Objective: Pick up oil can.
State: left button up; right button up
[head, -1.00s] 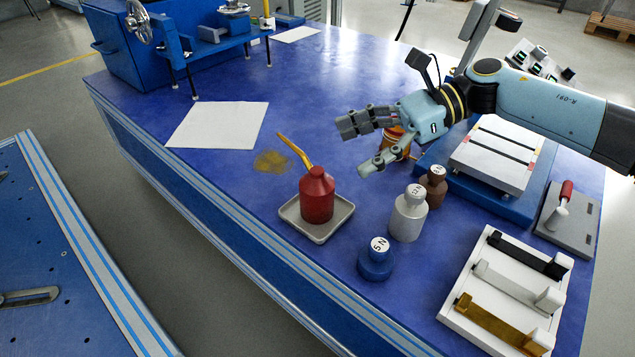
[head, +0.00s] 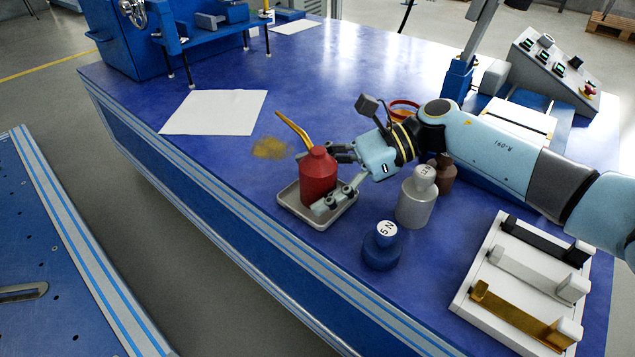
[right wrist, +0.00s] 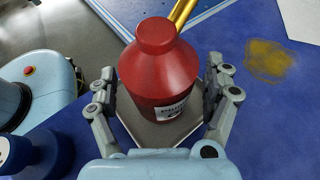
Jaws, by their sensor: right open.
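The red oil can (head: 319,178) with a thin yellow spout stands upright on a grey square tray (head: 288,196) on the blue bench. My right gripper (head: 338,182) is open and low at the can, with one finger behind it and the other in front. In the right wrist view the can (right wrist: 160,72) stands between the two spread fingers of the gripper (right wrist: 163,105). Whether the fingers touch the can is unclear. A white label shows low on the can. My left gripper is not in view.
A blue weight (head: 381,248), a silver weight (head: 414,203) and a brown weight (head: 444,176) stand right of the tray. A white rack (head: 470,300) with bars is at the right. A white sheet (head: 214,112) lies left, near a yellowish stain (head: 270,148).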

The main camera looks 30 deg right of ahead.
jog(key=c, duration=1.7)
jog(key=shift+r, duration=0.1)
